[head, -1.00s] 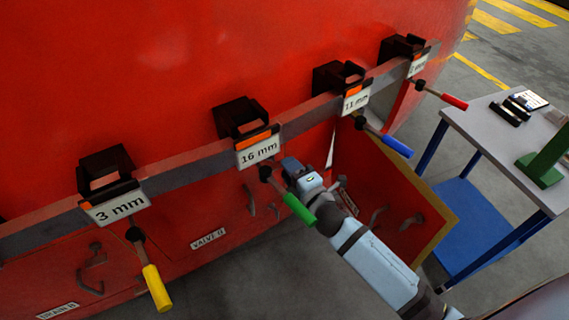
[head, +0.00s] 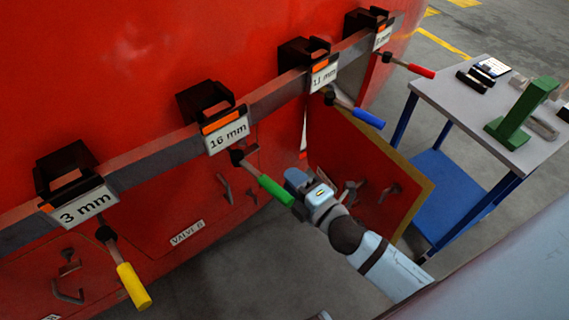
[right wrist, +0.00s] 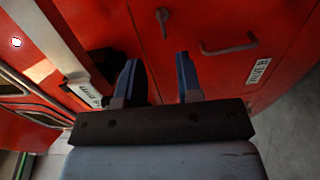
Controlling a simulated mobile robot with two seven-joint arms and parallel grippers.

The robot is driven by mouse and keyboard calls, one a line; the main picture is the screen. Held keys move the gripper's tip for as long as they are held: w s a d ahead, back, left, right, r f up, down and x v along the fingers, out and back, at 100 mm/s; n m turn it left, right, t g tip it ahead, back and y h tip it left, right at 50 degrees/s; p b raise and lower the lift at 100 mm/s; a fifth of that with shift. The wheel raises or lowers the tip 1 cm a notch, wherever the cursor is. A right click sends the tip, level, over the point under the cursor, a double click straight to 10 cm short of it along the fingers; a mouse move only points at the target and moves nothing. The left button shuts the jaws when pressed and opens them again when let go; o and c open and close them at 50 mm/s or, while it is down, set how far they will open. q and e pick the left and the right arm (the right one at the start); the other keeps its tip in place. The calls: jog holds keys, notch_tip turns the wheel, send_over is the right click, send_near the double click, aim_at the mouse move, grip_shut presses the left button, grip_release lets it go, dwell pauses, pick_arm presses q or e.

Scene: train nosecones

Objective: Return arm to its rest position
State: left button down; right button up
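My right gripper (head: 292,180) is beside the green handle (head: 274,190) of the clamp labelled 16 mm (head: 228,132), just right of the handle's free end. In the head view I cannot tell whether they touch. In the right wrist view my right gripper's two blue fingers (right wrist: 158,75) are spread apart with nothing between them. They point at the red panel (right wrist: 200,22). A white label (right wrist: 85,95) shows left of the fingers. My left gripper is not in view.
Other clamps on the grey rail (head: 155,160) have yellow (head: 133,286), blue (head: 368,118) and red (head: 421,71) handles. An open panel (head: 370,175) stands behind my right arm. A table (head: 455,105) at right holds a green block (head: 522,112) and dark parts.

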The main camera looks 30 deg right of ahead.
jog(key=s+a+f+m+g+p, duration=0.1)
jog(key=s+f+m+g+p, duration=0.5)
jog(key=s+m, duration=0.5)
notch_tip(320, 180, down, 4)
jog(key=m+p, duration=0.2)
jog(key=m, duration=0.4)
jog(key=shift+s+a+g+h, duration=0.2)
jog(key=shift+a+g+h, duration=0.1)
jog(key=shift+a+h, duration=0.1)
jog(key=shift+r, duration=0.15)
dwell(0.5)
